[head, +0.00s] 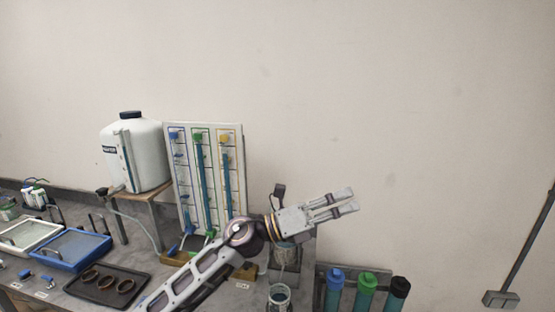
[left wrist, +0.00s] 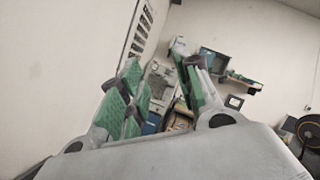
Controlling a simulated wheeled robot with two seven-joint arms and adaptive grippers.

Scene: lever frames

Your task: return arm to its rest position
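My left arm comes in from the bottom of the head view and reaches up to the right. Its gripper (head: 352,200) points right, in front of the bare wall and above the table's right end. The gripper also shows in the left wrist view (left wrist: 165,75), where its green-padded fingers stand apart with nothing between them. It is open and empty. My right gripper is in neither view.
A white tank (head: 135,156) stands on a wooden stand, beside an upright board (head: 207,160) with coloured levers. A blue tray (head: 72,248) and a dark tray (head: 107,284) with rings lie left. A glass jar (head: 279,297) stands below my arm; capped tubes (head: 365,292) stand right.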

